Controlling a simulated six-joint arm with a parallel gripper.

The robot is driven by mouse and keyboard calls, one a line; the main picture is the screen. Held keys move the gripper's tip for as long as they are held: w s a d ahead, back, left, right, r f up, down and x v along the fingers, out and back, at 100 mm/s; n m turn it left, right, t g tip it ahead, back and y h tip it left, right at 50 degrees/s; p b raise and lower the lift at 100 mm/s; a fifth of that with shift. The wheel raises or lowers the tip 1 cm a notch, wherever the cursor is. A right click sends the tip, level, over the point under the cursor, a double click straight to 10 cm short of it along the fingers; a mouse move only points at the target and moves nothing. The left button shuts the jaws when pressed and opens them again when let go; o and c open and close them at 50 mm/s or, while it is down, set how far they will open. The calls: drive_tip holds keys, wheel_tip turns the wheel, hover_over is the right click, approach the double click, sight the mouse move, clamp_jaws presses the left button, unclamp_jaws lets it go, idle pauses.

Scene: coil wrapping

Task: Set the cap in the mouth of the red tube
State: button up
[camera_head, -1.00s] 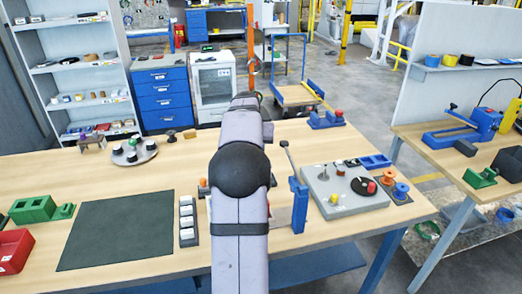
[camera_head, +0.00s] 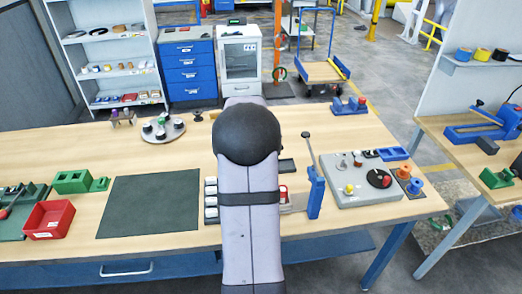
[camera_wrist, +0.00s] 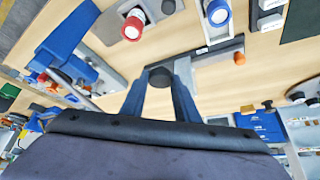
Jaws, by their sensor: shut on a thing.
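My gripper (camera_wrist: 159,88) shows in the wrist view, its two blue-grey fingers closed on a small dark round cap (camera_wrist: 160,75). The cap is held off the table, face toward the camera. A red-rimmed tube (camera_wrist: 133,27) with a pale body is at the top of the wrist view, up and left of the cap and apart from it. A blue-rimmed tube (camera_wrist: 217,13) is up and right. In the head view my arm hides the gripper and the cap. A red piece (camera_head: 283,192), perhaps the red tube, shows just right of the arm.
A blue upright post with a lever (camera_head: 315,190) stands right of my arm. A grey panel with knobs (camera_head: 335,170) lies farther right. A dark green mat (camera_head: 150,207) and red bin (camera_head: 48,220) lie left. A round grey tray (camera_head: 162,131) is behind.

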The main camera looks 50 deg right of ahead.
drive_tip(key=shift+s+a+r+m+g+y, duration=0.1)
drive_tip(key=shift+s+m+g+y, duration=0.25)
drive_tip(key=shift+s+m+g, duration=1.05)
drive_tip(key=shift+s+r+m+g+y, duration=0.1)
drive_tip(key=shift+s+m+g+y, duration=0.3)
drive_tip(key=shift+m, duration=2)
drive_tip(key=shift+s+a+r+m+g+y, duration=0.1)
drive_tip(key=shift+s+m+g+y, duration=0.15)
drive_tip(key=shift+s+m+g, duration=1.2)
drive_tip(key=shift+w+m+t, duration=0.45)
drive_tip(key=shift+w+t, duration=0.05)
drive_tip(key=shift+t, duration=0.05)
drive_tip(key=shift+f+b, duration=0.2)
drive_tip(key=shift+b, duration=0.3)
drive_tip(key=shift+f+b, duration=2.5)
drive_tip(key=shift+f, duration=0.2)
drive_tip(key=shift+b, duration=0.7)
drive_tip(key=shift+f+b, duration=0.9)
